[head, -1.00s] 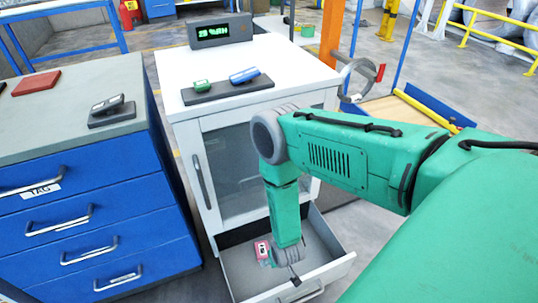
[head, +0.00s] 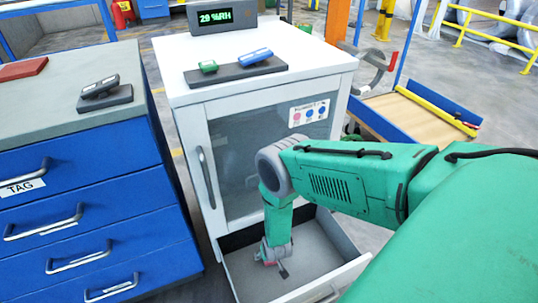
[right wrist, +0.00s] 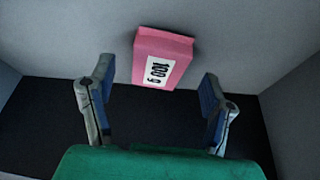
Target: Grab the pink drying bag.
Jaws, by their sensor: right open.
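The pink drying bag (right wrist: 163,52) lies in the open drawer and shows clearly in the right wrist view, with a white label reading "100 g". In the head view it is almost wholly hidden by my right gripper (head: 271,256), which reaches down into the drawer. In the right wrist view my right gripper (right wrist: 157,78) is open. Its two fingers stand to the left and right of the bag, apart from it, with nothing between them. My left gripper is not in view.
The open drawer (head: 325,257) has low walls around my right gripper. Above it is the white cabinet (head: 180,85) with a glass door; a humidity display (head: 223,17) and a dark tray with blue and green items stand on top. A blue drawer unit (head: 90,200) stands left.

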